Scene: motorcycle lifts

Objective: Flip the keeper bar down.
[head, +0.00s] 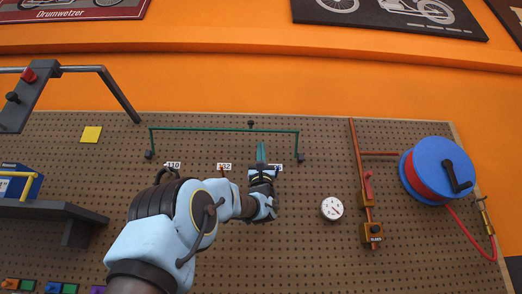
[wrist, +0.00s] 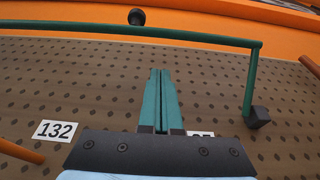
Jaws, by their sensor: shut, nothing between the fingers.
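The keeper bar (head: 215,130) is a thin green U-shaped bar on the pegboard, with its long crosspiece up and its two side legs running down to dark end blocks. It also crosses the top of the wrist view (wrist: 200,39), with its right leg and dark end block at the right. My gripper (head: 261,146) is shut and empty, its teal fingers pointing up just below the crosspiece, right of the bar's middle. In the wrist view the fingertips (wrist: 160,72) show below the crosspiece, with a visible gap. A dark knob (head: 251,124) sits just above the crosspiece.
Labels 110 (head: 173,165) and 132 (head: 225,167) sit below the bar; a third label is partly hidden by my gripper. A white gauge (head: 332,208), red pipework (head: 359,185) and a blue hose reel (head: 428,170) are at right. A dark shelf (head: 50,209) juts out at left.

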